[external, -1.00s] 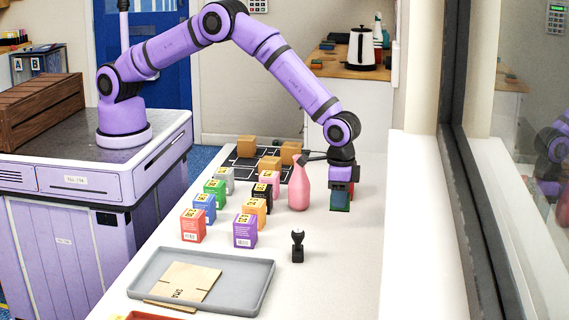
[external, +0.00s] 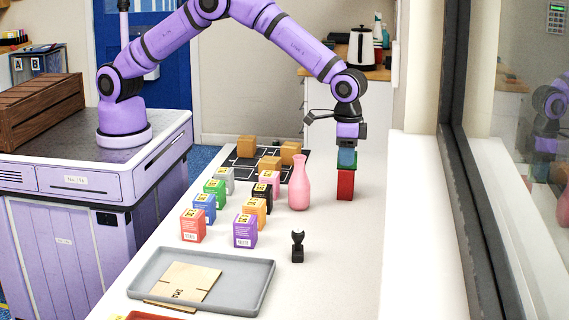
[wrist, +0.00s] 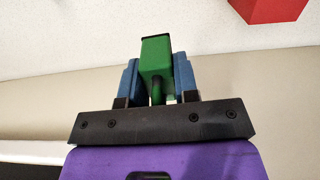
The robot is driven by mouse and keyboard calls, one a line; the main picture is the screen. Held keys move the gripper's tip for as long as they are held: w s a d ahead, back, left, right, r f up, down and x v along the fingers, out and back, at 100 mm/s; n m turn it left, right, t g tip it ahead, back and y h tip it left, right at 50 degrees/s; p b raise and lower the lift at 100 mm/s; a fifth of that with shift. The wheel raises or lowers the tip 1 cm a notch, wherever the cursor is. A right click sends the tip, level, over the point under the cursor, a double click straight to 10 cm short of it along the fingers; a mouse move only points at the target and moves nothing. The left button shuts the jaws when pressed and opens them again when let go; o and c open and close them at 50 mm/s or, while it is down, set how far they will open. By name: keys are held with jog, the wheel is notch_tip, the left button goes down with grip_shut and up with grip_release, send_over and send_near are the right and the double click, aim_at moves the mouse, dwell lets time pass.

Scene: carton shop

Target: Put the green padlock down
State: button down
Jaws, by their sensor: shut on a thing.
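The green padlock (wrist: 156,55) is held between the blue fingertips of my gripper (wrist: 158,82) in the wrist view, its shackle end toward the palm. In the external view my gripper (external: 347,158) points down above the right part of the white table, fingers closed on the padlock. The padlock is mostly hidden there by the fingers. It is held clear of the table top.
A red block (external: 345,186) stands just below my gripper in the external view; its corner also shows in the wrist view (wrist: 268,8). A pink vase (external: 299,185) is close on the left. A black figurine (external: 297,247), several numbered boxes and a grey tray (external: 262,279) are nearer the front.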

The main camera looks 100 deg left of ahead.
jog(key=s+a+n, duration=0.1)
jog(key=a+n, duration=0.3)
jog(key=a, duration=3.2)
notch_tip(320, 180, down, 15)
jog(key=shift+d+r, duration=0.1)
jog(key=c, duration=0.9)
grip_release()
jog(key=shift+o, duration=0.2)
